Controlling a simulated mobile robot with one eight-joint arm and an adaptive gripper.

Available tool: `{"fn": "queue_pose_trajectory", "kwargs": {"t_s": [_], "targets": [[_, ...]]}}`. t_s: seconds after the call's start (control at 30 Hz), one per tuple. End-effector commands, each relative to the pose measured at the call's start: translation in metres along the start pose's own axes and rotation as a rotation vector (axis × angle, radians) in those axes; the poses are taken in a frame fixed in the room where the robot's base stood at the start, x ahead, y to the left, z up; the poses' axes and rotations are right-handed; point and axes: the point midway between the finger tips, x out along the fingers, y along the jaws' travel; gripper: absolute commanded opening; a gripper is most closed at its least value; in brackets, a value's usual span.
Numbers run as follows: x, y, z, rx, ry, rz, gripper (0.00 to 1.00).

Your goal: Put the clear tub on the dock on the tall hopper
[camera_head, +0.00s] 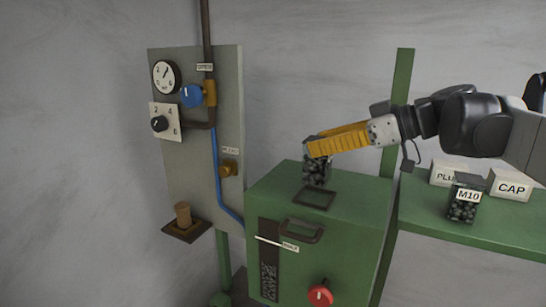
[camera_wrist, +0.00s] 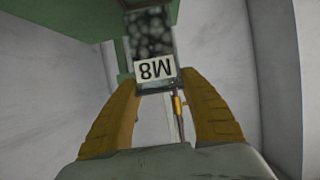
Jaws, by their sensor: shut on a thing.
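A clear tub (camera_head: 317,173) with dark contents is held in my gripper (camera_head: 315,150), above the top of the tall green hopper (camera_head: 270,190). In the wrist view the tub (camera_wrist: 148,35) shows an upside-down M8 label (camera_wrist: 155,69) between the yellow fingers of my gripper (camera_wrist: 157,85). The tub looks roughly upright in the head view. I cannot tell whether its base touches the hopper top.
A second tub labelled M10 (camera_head: 465,198) stands on the green shelf (camera_head: 480,232) at right, with PLUG (camera_head: 447,173) and CAP (camera_head: 510,185) boxes. A grey panel (camera_head: 228,120) with gauge and valves stands left.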

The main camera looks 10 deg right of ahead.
Motion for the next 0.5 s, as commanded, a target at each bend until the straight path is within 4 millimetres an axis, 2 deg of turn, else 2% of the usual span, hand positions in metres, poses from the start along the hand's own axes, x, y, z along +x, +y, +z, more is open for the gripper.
{"fn": "queue_pose_trajectory", "kwargs": {"t_s": [0.07,0.3,0.5], "targets": [[0.004,0.000,0.003,0.000,0.001,0.000,0.08],[0.016,0.001,0.033,0.000,0.001,0.000,0.08],[0.018,0.000,0.037,0.000,0.001,0.000,0.08]]}}
